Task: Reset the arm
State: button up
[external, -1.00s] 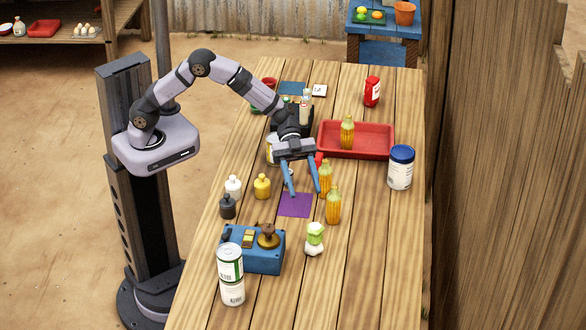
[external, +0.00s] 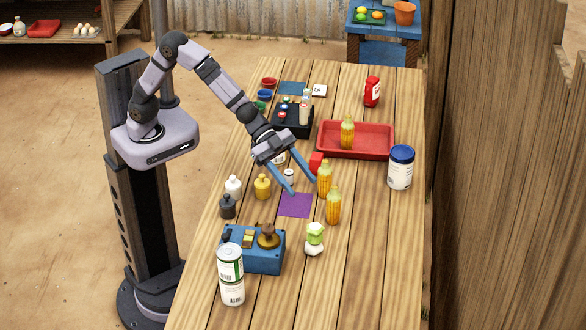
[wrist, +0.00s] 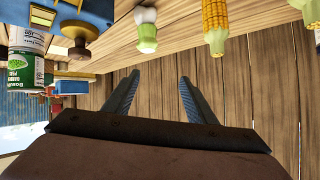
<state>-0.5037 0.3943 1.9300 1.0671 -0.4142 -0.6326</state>
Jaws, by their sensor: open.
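My gripper (external: 303,187) is open with its two blue fingers spread over the middle of the wooden table. Nothing shows between the fingers, which also appear apart in the wrist view (wrist: 158,78). A small white weight or bottle (external: 289,176) stands close to the fingers, and a red block (external: 316,160) is just beyond them. A purple mat (external: 295,206) lies below and in front of the fingers. A corn cob (external: 325,180) stands just right of the gripper. The arm stretches from its base at the left across the table edge.
Yellow (external: 262,187), white and dark bottles stand at left. A blue box (external: 262,256), stacked cans (external: 231,275) and a green-white vegetable (external: 315,239) are at front. The right front table is clear.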

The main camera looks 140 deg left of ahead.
jog(key=s+d+f+g+p, duration=0.1)
jog(key=s+d+f+g, duration=0.1)
jog(key=s+d+g, duration=0.2)
jog(key=s+d+f+g+p, duration=0.2)
jog(key=s+d+g, duration=0.2)
jog(key=s+d, duration=0.6)
jog(key=s+d+f+n+g+h+p, duration=0.1)
jog(key=s+d+g, duration=0.3)
jog(key=s, duration=1.6)
jog(key=d+f, duration=0.1)
jog(key=d, duration=0.2)
jog(key=shift+s, duration=0.15)
